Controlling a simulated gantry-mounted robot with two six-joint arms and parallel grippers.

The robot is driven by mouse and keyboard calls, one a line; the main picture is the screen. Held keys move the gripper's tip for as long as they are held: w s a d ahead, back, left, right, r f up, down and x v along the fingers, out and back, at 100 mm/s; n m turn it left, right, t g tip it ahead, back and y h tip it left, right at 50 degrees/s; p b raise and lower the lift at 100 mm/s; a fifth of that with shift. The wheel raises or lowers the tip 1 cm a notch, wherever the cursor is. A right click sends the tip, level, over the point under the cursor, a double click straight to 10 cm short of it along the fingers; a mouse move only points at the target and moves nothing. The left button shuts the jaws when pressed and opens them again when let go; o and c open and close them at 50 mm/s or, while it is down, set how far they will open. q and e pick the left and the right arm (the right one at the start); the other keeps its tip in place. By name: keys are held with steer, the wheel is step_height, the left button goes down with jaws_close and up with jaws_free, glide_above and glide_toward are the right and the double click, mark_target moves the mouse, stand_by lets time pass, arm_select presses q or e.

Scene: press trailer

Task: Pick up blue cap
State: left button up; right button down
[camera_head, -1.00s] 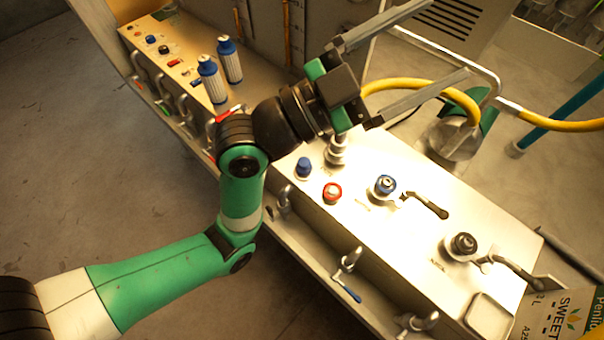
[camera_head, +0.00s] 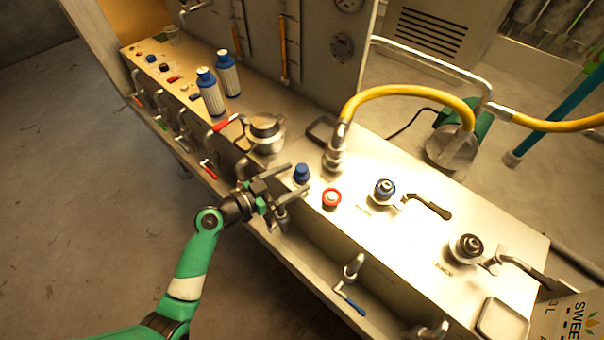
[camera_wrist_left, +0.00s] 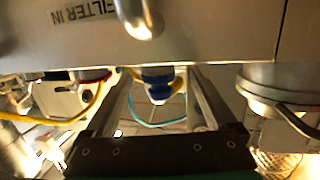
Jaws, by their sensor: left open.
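The blue cap (camera_head: 302,173) stands upright on the pale top of the bench unit (camera_head: 420,215), near its front left edge, next to a red-ringed fitting (camera_head: 331,198). My left gripper (camera_head: 286,184) is open at the front edge of the unit, just left of and below the cap in the head view. Its fingers point toward the unit and appear apart from the cap. In the left wrist view, the two open fingers (camera_wrist_left: 158,105) frame a blue fitting (camera_wrist_left: 158,82) beyond them; I cannot tell whether this is the same cap. My right gripper is not in view.
A yellow hose fitting (camera_head: 335,155) stands behind the cap. A blue-ringed fitting (camera_head: 383,192) with a lever is to its right, and a metal canister (camera_head: 266,135) to its left. Pipes and handles line the unit's front. Two blue-topped white cylinders (camera_head: 210,95) stand farther left.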

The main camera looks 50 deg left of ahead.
mark_target(311, 174)
arm_select(q)
steer(key=x, duration=0.6)
steer(key=shift+w+d+r+b, duration=0.15)
steer(key=shift+w+b, duration=0.05)
steer(key=shift+b, duration=0.15)
steer(key=shift+c, duration=0.2)
jaws_close()
